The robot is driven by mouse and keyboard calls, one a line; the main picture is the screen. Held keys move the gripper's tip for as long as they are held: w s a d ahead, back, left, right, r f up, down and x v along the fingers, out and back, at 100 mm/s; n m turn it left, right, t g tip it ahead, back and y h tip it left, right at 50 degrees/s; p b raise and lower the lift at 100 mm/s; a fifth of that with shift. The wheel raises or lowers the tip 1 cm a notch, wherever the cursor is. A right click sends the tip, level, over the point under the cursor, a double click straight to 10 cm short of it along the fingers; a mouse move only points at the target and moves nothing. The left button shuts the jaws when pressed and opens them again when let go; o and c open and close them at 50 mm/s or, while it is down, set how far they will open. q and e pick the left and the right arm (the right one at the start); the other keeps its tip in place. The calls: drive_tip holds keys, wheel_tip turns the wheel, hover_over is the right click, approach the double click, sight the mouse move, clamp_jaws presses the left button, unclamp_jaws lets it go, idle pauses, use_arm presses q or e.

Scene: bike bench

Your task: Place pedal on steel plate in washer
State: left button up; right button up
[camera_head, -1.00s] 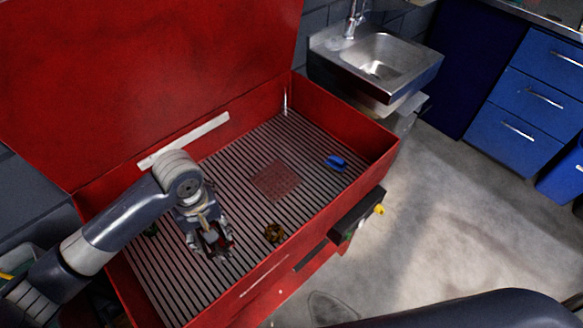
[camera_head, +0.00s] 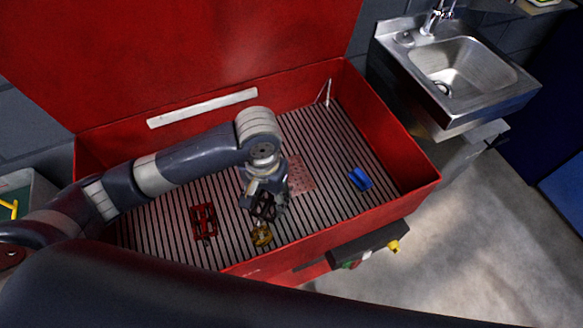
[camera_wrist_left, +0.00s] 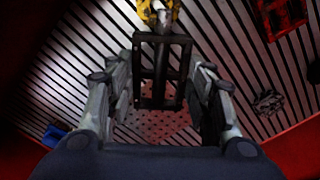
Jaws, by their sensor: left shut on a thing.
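My left gripper (camera_head: 266,208) is shut on a black pedal (camera_head: 263,205) above the slatted washer floor. The left wrist view shows the black pedal (camera_wrist_left: 161,70) between the two fingers (camera_wrist_left: 160,88). The perforated steel plate (camera_head: 301,175), tinted reddish, lies on the slats just right of and behind the gripper in the head view, partly covered by the arm. The plate (camera_wrist_left: 155,127) also shows behind the pedal in the left wrist view. The red washer (camera_head: 410,188) has its lid up. My right gripper is not in view.
A red pedal (camera_head: 203,222), a yellow pedal (camera_head: 261,235) and a blue pedal (camera_head: 360,179) lie on the slats. A grey toothed part (camera_wrist_left: 268,102) shows in the left wrist view. The washer's front wall is close by. A steel sink (camera_head: 455,75) stands to the right.

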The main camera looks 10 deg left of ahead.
use_arm(q)
drive_tip(key=w, duration=0.4)
drive_tip(key=w+d+f, duration=0.1)
drive_tip(key=w, duration=0.3)
drive_tip(key=w+d, duration=0.1)
drive_tip(key=w, duration=0.3)
drive_tip(key=shift+d+f, duration=0.15)
drive_tip(key=shift+f, duration=1.7)
drive_tip(key=shift+f, duration=0.1)
drive_tip(key=o, duration=1.2)
drive_tip(key=shift+c, duration=0.2)
wheel_tip(320, 180, up, 12)
